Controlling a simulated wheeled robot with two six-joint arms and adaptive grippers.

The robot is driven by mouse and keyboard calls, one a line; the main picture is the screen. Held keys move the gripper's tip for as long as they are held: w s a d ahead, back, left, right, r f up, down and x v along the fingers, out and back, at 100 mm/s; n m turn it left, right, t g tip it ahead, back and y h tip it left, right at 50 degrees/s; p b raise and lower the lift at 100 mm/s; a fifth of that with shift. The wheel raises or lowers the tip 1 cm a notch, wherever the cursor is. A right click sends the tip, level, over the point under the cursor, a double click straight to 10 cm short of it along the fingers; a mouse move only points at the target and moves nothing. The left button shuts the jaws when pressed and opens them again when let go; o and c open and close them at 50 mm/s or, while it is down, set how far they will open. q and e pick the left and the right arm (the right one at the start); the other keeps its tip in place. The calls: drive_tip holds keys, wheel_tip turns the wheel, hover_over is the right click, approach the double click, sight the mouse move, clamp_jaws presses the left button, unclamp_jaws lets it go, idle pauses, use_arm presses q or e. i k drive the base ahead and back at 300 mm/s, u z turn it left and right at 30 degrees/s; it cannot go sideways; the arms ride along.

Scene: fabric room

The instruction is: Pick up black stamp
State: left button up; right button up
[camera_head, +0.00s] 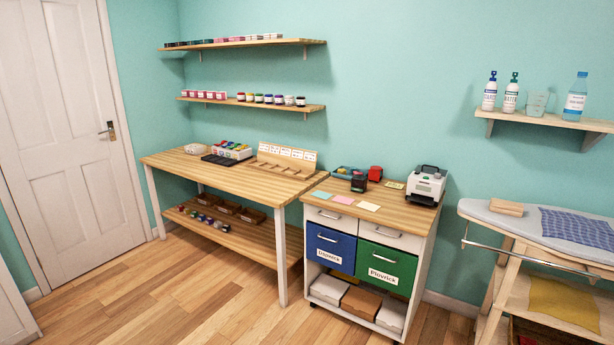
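A small black stamp (359,183) stands on the wooden top of the drawer cabinet (398,215), towards its back middle. A red stamp-like item (375,173) stands just behind it and to the right. Neither of my grippers shows in the head view, and nothing is touching the black stamp. The stamp's finer details are too small to tell.
A white and dark machine (427,185) stands right of the stamp. A blue tray (346,172) lies behind it; coloured paper notes (343,200) lie in front. A long worktable (215,174) adjoins at left, an ironing board (530,220) at right. The foreground floor is clear.

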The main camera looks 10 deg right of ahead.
sight(359, 183)
drive_tip(key=u, duration=0.15)
drive_tip(key=i, duration=1.4)
drive_tip(key=z, duration=0.65)
drive_tip(key=i, duration=0.85)
drive_tip(key=z, duration=0.9)
